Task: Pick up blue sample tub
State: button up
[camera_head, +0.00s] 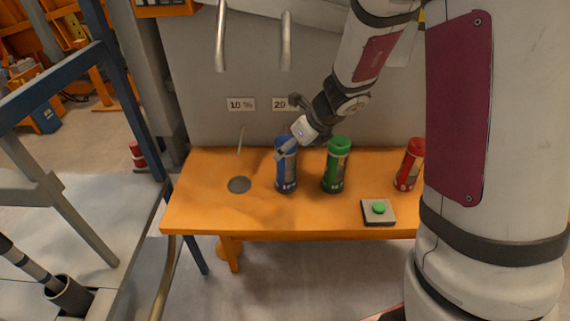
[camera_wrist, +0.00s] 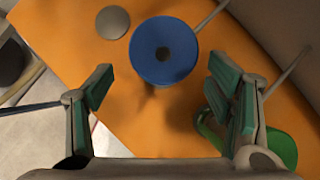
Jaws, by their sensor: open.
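The blue sample tub (camera_head: 287,174) stands upright on the orange table (camera_head: 205,210), left of the green tub (camera_head: 337,166). In the wrist view its round blue lid (camera_wrist: 163,52) shows from above, centred between my fingers but beyond their tips. My gripper (camera_head: 290,143) is at the top of the blue tub in the head view and covers part of it. In the wrist view my gripper (camera_wrist: 160,88) is open, with nothing between the green-padded fingers. I cannot tell whether a finger touches the tub.
The green tub's lid (camera_wrist: 270,147) lies close outside my right finger in the wrist view. A red tub (camera_head: 409,165) and a green-button box (camera_head: 379,210) are further right. A grey disc (camera_head: 239,184) lies left of the blue tub. Metal pipes hang above.

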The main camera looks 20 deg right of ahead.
aim_at(286, 164)
jog(key=x, duration=0.5)
jog(key=shift+w+d, duration=0.1)
jog(key=shift+w, duration=0.05)
jog(key=shift+c, duration=0.4)
jog(key=shift+r, duration=0.1)
jog(key=c, duration=1.4)
jog(key=shift+c, duration=0.2)
